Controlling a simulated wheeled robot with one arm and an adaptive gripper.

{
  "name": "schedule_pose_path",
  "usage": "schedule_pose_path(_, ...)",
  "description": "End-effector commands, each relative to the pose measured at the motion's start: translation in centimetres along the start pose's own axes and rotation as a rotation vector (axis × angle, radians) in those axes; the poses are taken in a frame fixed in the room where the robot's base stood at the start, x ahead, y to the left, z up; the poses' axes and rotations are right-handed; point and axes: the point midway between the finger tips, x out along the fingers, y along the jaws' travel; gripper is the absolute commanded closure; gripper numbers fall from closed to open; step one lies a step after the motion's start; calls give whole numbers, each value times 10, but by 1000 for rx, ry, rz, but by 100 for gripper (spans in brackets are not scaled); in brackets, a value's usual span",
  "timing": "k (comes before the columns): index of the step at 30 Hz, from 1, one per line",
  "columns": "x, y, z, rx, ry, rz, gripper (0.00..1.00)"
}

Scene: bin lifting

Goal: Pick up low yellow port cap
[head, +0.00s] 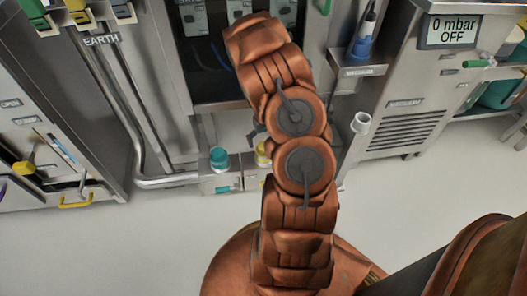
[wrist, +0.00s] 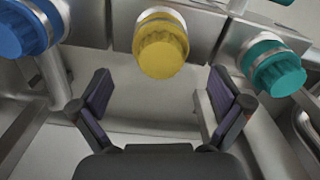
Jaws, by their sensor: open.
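The yellow port cap (wrist: 161,49) is a round, ribbed cap on a metal port, at the top middle of the wrist view. In the head view the yellow cap (head: 264,154) shows low down beside my arm, partly hidden by it. My gripper (wrist: 164,90) is open and empty. Its two fingers stand wide apart, one on each side below the yellow cap, and the cap is in line with the gap between them. The cap appears beyond the fingertips, and I see no contact. In the head view my arm hides most of the gripper.
A blue cap (wrist: 22,28) is left of the yellow one and a teal cap (wrist: 274,69) is right, close to the right finger. The teal cap (head: 219,157) also shows in the head view. Metal pipes (head: 150,160) run at the left. A cabinet (head: 400,110) stands right. The front floor is clear.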

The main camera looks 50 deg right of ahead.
Motion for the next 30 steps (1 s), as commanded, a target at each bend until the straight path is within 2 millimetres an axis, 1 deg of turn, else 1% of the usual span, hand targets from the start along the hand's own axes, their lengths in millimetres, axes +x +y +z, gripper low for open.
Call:
schedule_pose_path(1,12,0,0,0,-2,0,0)
schedule_pose_path(3,22,-1,0,0,-2,0,0)
schedule_pose_path(7,35,-1,0,1,-3,-1,0)
schedule_pose_path(10,40,-2,0,1,-2,-2,0)
schedule_pose_path(17,40,-1,-1,1,-1,-1,0)
schedule_pose_path(20,40,-1,-1,1,-1,-1,8)
schedule_pose_path(30,40,-2,-1,1,-1,-1,44)
